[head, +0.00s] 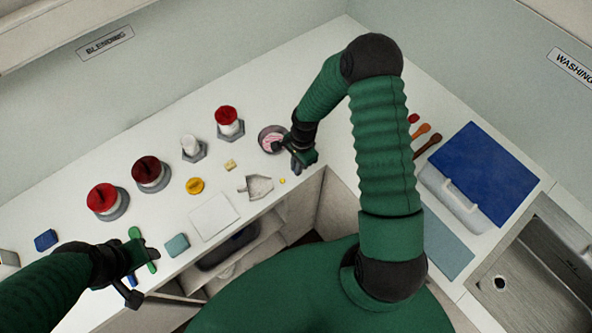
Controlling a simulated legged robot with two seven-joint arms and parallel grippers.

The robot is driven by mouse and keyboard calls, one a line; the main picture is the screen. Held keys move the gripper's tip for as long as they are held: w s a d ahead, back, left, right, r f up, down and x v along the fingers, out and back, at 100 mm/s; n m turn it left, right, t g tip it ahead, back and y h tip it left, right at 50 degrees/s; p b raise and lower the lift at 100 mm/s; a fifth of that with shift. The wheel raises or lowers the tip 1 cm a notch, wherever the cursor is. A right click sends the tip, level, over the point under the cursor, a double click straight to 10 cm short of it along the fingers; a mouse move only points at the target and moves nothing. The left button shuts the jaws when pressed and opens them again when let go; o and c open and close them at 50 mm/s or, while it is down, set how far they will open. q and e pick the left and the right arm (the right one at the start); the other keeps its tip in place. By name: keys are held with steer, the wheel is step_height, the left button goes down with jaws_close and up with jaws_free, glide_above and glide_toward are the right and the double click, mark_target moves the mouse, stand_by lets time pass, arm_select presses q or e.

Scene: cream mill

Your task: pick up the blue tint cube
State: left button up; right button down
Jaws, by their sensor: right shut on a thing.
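I cannot make out a blue tint cube for certain in the head view. My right gripper (298,160) is at the front right of the white counter, beside a grey bowl (265,138) with pink and white contents. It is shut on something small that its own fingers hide. A tiny yellow cube (282,181) lies on the counter just below and left of it. My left gripper (137,266) is over the counter's front left, above a bright green tool (135,233); its jaws are not clear. A small blue piece (131,279) shows beside it.
A grey scoop-shaped tray (258,187), white sheet (214,216), teal block (177,245) and dark blue block (46,240) lie on the counter. A blue-lidded box (484,172) and sink (535,265) are at right.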

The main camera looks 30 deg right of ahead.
steer(key=shift+r+b, duration=0.3)
steer(key=shift+r, duration=0.3)
step_height(320, 180, up, 2)
steer(key=shift+r+b, duration=0.1)
steer(key=shift+b, duration=0.35)
steer(key=s+a+r+b, duration=0.1)
steer(key=s+a, duration=0.2)
steer(key=s, duration=0.4)
steer(key=s+a+b, duration=0.2)
steer(key=s+a, duration=0.2)
steer(key=s, duration=0.3)
steer(key=shift+s+r, duration=0.2)
steer(key=shift+r, duration=0.15)
steer(key=shift+w, duration=0.1)
